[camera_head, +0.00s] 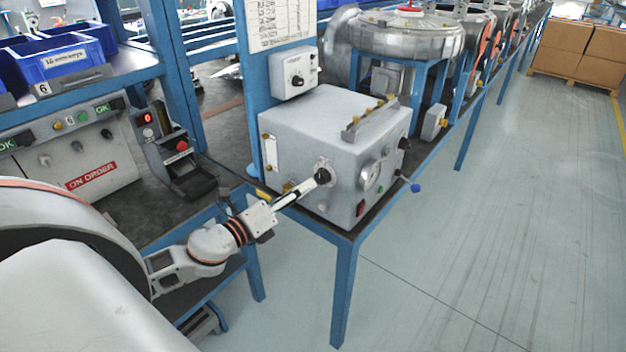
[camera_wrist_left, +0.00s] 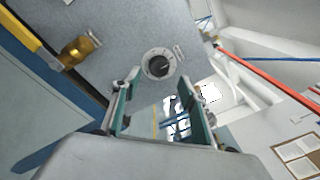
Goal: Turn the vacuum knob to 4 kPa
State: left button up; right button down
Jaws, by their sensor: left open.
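The black vacuum knob (camera_head: 322,176) sits on a pale dial plate on the front of the grey box (camera_head: 290,125). In the left wrist view the knob (camera_wrist_left: 159,66) shows as a dark disc inside a white ring with markings too small to read. My left gripper (camera_head: 311,184) reaches the knob from the lower left in the head view. In the left wrist view its two green-lined fingers (camera_wrist_left: 157,88) are open, with the knob visible beyond their tips and nothing held between them. Whether a fingertip touches the knob cannot be told. My right gripper is out of view.
A round gauge (camera_head: 370,177) is right of the knob, its reading illegible. A blue-tipped lever (camera_head: 413,187) sticks out from the box's right side. A brass fitting (camera_wrist_left: 78,50) lies left of the knob. A smaller knob box (camera_head: 294,73) hangs above.

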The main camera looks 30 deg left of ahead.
aim_at(319, 178)
pick_arm(q)
jog(key=shift+w+d+p, duration=0.2)
jog(key=shift+w, duration=1.15)
jog(key=shift+w+d+p, duration=0.15)
jog(key=shift+w+d, duration=0.05)
jog(key=shift+w, duration=1.15)
jog(key=c, duration=1.1)
